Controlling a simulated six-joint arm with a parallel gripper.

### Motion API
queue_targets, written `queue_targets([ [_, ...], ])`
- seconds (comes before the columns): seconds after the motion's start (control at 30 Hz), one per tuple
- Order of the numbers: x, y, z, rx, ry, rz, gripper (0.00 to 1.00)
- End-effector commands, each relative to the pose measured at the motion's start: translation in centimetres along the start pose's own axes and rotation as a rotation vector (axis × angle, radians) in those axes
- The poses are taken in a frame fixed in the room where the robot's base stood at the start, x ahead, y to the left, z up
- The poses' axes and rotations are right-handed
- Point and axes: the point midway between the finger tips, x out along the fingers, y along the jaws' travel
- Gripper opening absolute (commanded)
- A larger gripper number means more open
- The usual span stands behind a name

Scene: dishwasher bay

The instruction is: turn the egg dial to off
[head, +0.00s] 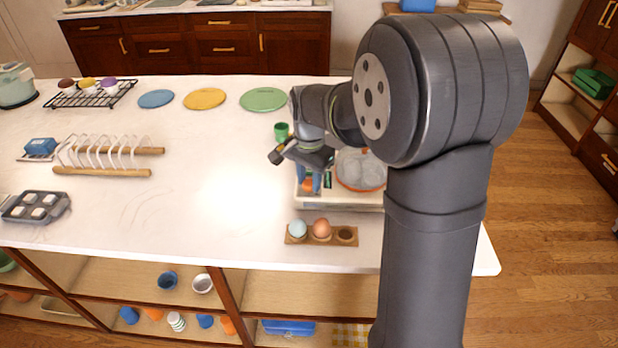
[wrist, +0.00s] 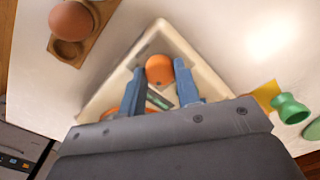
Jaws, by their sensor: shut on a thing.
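A cream egg cooker (head: 340,198) stands on the white counter, with an orange-rimmed round top under a clear-looking lid (head: 360,169), partly hidden by my arm. Its orange dial (wrist: 159,69) is on the near left part of the cooker. The dial also shows in the head view (head: 308,186). My gripper (wrist: 159,68) has its blue fingers on either side of the dial and is shut on it. The gripper points down over the cooker in the head view (head: 315,182). The dial's markings and pointer cannot be read.
A wooden egg holder (head: 295,240) with a pale blue egg (head: 298,228) and a brown egg (head: 321,228) sits in front of the cooker. A green egg cup (head: 281,132) stands behind. A toast rack (head: 100,172) and coloured plates lie left. The counter's middle is clear.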

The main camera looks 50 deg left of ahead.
Motion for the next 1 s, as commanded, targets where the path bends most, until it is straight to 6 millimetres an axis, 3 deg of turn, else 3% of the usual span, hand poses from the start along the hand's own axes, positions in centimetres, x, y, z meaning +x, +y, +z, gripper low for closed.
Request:
queue_targets([
  [1.0,-0.08,-0.02,-0.02,-0.840,0.001,-0.001,0.07],
])
